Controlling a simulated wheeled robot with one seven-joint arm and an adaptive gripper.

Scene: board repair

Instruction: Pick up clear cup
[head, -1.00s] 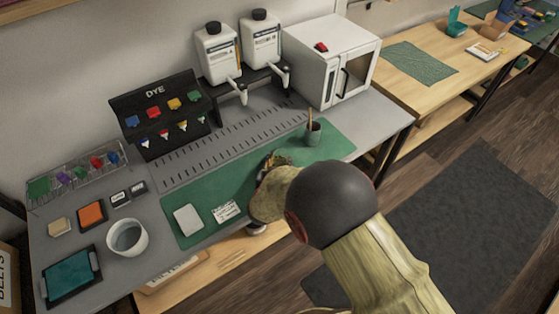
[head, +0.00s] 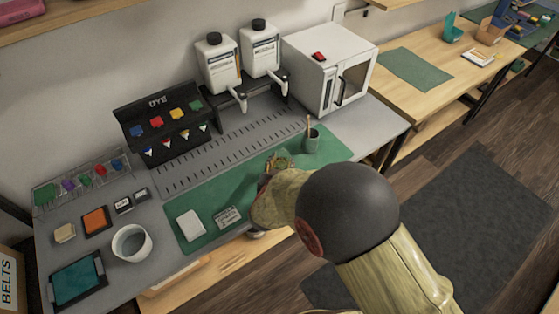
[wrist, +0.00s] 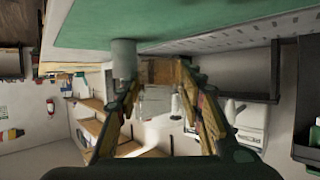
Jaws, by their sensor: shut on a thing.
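My gripper (head: 277,163) is over the green mat (head: 240,187) in the head view, mostly hidden behind my forearm. In the wrist view its fingers (wrist: 160,75) close around a faint see-through shape, which I take to be the clear cup (wrist: 155,103). The cup's outline is hard to make out against the background. In the head view the cup is hidden by my arm and gripper. I cannot tell whether it touches the mat.
A grey pot (head: 311,142) with sticks stands just right of my gripper. A white card (head: 190,225), a label (head: 228,217) and a white bowl (head: 131,243) lie to the left. Behind are a dye rack (head: 165,125), white bottles (head: 217,63) and a white oven (head: 330,65).

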